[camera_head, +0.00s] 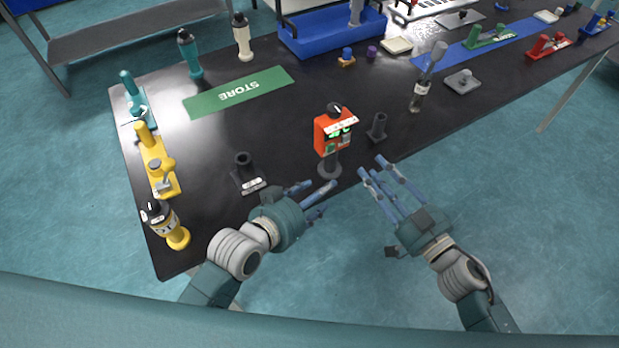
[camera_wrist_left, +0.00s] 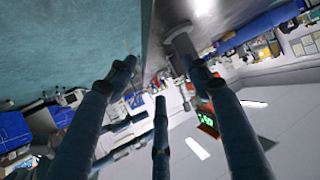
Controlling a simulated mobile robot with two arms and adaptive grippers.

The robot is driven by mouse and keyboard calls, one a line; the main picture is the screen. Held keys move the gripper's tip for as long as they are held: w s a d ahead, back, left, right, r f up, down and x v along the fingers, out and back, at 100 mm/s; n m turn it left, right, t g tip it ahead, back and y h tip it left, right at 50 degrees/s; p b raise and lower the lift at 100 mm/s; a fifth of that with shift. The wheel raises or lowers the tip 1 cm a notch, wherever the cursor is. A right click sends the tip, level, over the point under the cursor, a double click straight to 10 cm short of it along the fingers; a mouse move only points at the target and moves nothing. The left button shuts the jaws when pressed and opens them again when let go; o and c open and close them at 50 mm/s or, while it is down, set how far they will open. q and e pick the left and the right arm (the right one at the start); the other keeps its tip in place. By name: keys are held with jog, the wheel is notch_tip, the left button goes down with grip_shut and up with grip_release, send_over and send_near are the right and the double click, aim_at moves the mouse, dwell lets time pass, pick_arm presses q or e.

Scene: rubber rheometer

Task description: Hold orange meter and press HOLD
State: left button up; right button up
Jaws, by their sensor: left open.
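The orange meter (camera_head: 321,138) stands upright near the table's front edge on a round dark base (camera_head: 329,169). It has a black knob on top, a pale strip and green markings. I cannot make out a HOLD button. In the left wrist view the meter (camera_wrist_left: 207,122) shows partly behind a finger, with green digits lit. My left gripper (camera_head: 325,199) is open and empty, in front of the meter and a little left of it, apart from it. My right gripper (camera_head: 374,166) is open and empty, to the right of the meter, off the front edge.
A dark holder (camera_head: 243,168) stands left of the meter and a small dark cup (camera_head: 378,126) right of it. A yellow tool stand (camera_head: 154,160) is at the left edge. A green STORE mat (camera_head: 205,104) and a blue bin (camera_head: 335,44) lie farther back.

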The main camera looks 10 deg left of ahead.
aim_at(330, 162)
pick_arm(q)
jog(key=shift+w+a+r+t, duration=0.5)
jog(key=shift+w+a+r, duration=0.45)
jog(key=shift+w, duration=0.2)
jog(key=shift+w+r, duration=0.1)
jog(key=shift+w, duration=0.25)
jog(key=x, duration=1)
jog(key=shift+w, duration=0.1)
jog(key=c, duration=1)
jog(key=shift+c, duration=0.5)
pick_arm(e)
grip_shut()
